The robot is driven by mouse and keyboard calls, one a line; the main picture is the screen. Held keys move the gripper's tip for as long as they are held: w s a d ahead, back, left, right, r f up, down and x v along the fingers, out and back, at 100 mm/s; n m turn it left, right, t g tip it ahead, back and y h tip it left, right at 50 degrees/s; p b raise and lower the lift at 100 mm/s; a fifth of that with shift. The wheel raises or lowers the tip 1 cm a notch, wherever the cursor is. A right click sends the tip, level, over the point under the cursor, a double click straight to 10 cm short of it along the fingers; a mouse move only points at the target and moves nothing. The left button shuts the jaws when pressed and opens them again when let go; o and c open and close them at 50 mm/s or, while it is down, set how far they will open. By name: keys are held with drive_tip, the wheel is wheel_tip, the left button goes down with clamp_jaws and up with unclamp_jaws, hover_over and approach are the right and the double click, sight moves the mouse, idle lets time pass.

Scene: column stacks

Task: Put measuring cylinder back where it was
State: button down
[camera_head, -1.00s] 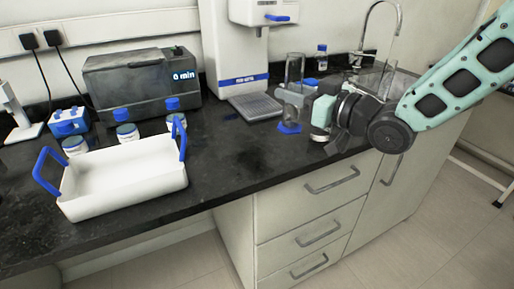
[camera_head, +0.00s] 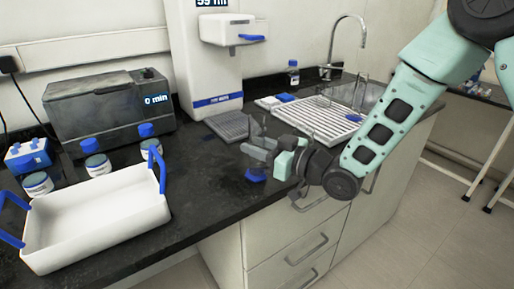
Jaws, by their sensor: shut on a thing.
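The measuring cylinder (camera_head: 256,173) is a clear tube with a blue base. My gripper (camera_head: 262,152) is shut on it from the right, and the blue base shows below the fingers. The clear upper tube shows faintly above them, hard to make out against the background. The cylinder looks about upright over the dark worktop (camera_head: 205,190), near its front edge. I cannot tell whether its base touches the worktop.
A white dish rack (camera_head: 325,122) and sink with tap lie behind my gripper. A water dispenser (camera_head: 218,98) stands at the back. A white tray with blue handles (camera_head: 95,225), several blue-capped jars and a grey machine (camera_head: 105,112) are at left. Worktop between tray and gripper is clear.

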drive_tip(key=shift+f, duration=0.25)
drive_tip(key=shift+f, duration=0.15)
drive_tip(key=c, duration=1)
unclamp_jaws()
drive_tip(key=shift+c, duration=0.2)
